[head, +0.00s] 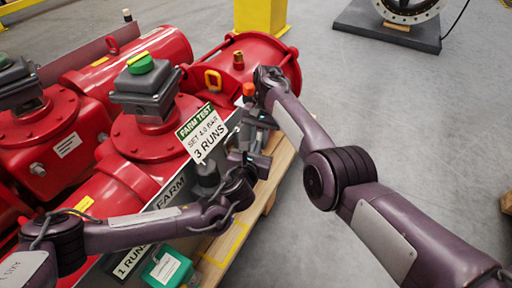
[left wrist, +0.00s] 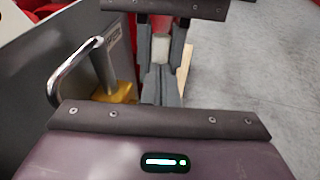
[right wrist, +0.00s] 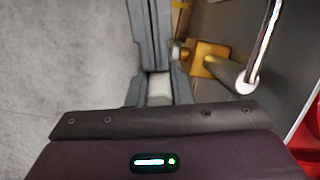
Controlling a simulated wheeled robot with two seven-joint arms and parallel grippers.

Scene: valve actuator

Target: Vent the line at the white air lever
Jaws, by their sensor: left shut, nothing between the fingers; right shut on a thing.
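A small white block (right wrist: 158,88), which appears to be the grip of the white air lever, sits between the grey fingers of my right gripper (right wrist: 155,45) in the right wrist view. It also shows in the left wrist view (left wrist: 160,48). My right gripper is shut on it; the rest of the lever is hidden. In the head view my right gripper (head: 258,115) reaches down beside the panel edge, below an orange cap (head: 248,90). My left gripper (left wrist: 161,85) is shut and empty, close to and facing the right one; in the head view it is small and dark (head: 252,160).
A chrome handle (left wrist: 75,55) and a yellow fitting (left wrist: 118,92) stand close to the left of my left fingers. Red actuators (head: 150,135) fill the left of the head view. A sign (head: 203,133) stands before them. A green case (head: 167,268) lies below. Open floor is at right.

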